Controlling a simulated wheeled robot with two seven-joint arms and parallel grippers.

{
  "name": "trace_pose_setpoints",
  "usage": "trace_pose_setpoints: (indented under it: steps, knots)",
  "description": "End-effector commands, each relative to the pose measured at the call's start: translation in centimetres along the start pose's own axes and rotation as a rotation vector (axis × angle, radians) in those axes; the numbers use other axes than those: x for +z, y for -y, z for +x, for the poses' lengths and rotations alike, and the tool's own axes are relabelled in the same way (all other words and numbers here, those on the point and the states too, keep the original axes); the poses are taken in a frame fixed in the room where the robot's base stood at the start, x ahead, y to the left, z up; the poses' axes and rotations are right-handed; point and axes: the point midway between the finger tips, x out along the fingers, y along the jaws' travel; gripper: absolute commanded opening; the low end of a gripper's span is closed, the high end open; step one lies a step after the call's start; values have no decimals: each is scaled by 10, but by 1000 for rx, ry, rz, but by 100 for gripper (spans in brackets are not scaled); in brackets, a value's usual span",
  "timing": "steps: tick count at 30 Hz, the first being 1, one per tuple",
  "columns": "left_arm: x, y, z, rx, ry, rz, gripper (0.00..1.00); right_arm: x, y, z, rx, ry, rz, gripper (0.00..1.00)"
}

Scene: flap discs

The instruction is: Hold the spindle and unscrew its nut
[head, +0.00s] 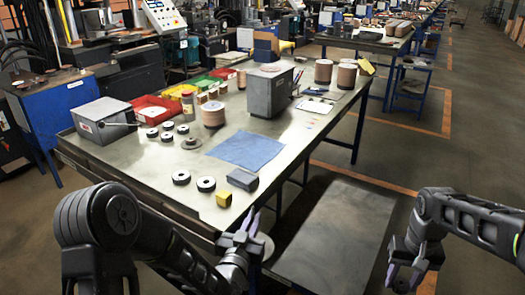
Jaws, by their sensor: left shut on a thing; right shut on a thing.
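My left gripper (248,232) is beyond the near table edge, with pale purple fingertips pointing up. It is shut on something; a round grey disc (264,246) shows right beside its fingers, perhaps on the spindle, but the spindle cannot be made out. My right gripper (404,276) is low at the right, well apart from the left one, fingers pointing down. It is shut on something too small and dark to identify. I cannot make out the nut. A grey-brown disc with a raised centre (191,143) lies on the table.
The metal table (145,185) carries a blue cloth (246,149), several black-and-white discs (181,177), a yellow block (243,179), a dark grey block (216,169), two grey boxes (102,121) (268,94), red bins (154,108) and stacked brown discs (213,115).

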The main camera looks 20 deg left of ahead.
Motion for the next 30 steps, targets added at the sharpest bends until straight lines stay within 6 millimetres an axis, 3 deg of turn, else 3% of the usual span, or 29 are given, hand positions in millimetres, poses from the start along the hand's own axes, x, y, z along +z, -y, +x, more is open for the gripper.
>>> trace_pose_setpoints:
  steps: [11,19,23,30]
  knots:
    - [-6,-1,1,1,-12,0,0,0,0,-2,0,0,-1,0]
    - [-34,-1,1,1,-13,0,0,-3,16,-35,0,-2,-44,0]
    - [-51,-1,1,1,-12,0,0,-8,46,-63,0,-3,-131,0]
    - [-53,-1,1,1,-11,0,0,-8,122,-94,2,-4,-347,0]
